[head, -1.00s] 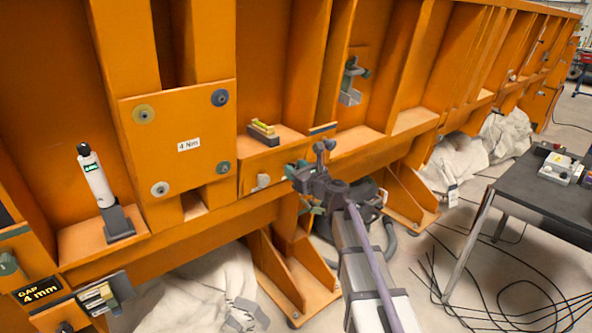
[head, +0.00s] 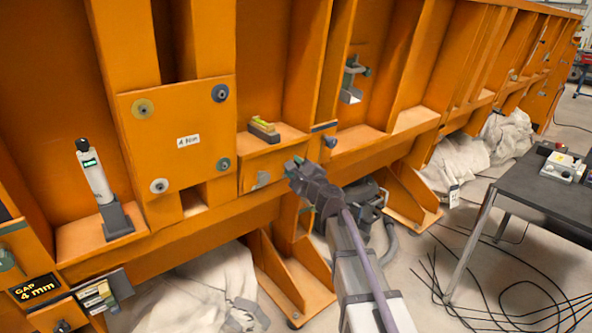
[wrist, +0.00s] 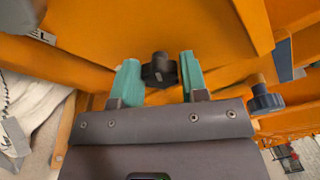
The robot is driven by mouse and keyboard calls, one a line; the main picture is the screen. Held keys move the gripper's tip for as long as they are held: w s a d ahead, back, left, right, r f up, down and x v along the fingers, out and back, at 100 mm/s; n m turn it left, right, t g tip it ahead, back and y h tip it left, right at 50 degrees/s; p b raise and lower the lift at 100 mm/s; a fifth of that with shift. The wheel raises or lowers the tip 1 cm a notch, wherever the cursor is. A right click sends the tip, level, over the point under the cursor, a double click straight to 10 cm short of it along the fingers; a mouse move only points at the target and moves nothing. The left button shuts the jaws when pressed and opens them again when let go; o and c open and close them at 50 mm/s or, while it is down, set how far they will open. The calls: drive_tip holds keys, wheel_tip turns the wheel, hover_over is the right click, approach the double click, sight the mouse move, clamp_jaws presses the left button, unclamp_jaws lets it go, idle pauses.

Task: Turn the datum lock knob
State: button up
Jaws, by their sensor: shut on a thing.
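In the wrist view a dark lobed knob (wrist: 159,70) sits between the two green fingers of my gripper (wrist: 160,76), against an orange panel. The fingers are shut on it, one on each side. No label on it can be read. In the head view my gripper (head: 295,167) is at the front of the orange frame, below and right of a small ledge. The held knob is hidden there by my gripper. A second dark round knob (wrist: 265,97) stands to the right, clear of the fingers; it also shows in the head view (head: 331,143).
A dark table (head: 540,195) stands at right, with cables on the floor.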

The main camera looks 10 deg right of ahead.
drive_tip(key=n+b, duration=0.1)
drive_tip(key=n, duration=0.4)
drive_tip(key=n+t+b, duration=0.1)
drive_tip(key=n, duration=0.5)
drive_tip(key=n+t+y+b, duration=0.1)
drive_tip(key=n+b, duration=0.1)
drive_tip(key=n, duration=0.3)
drive_tip(key=shift+f+n, duration=0.3)
drive_tip(key=n, duration=0.3)
drive_tip(key=n+y, duration=0.1)
drive_tip(key=n, duration=0.1)
drive_tip(key=shift+w+d+n+y+b, duration=0.1)
drive_tip(key=shift+n+y+b, duration=0.2)
drive_tip(key=shift+n+b, duration=0.1)
drive_tip(key=shift+n, duration=0.3)
drive_tip(key=o, duration=0.9)
drive_tip(key=b+v, duration=0.3)
drive_tip(key=v, duration=0.8)
drive_tip(key=shift+b, duration=0.35)
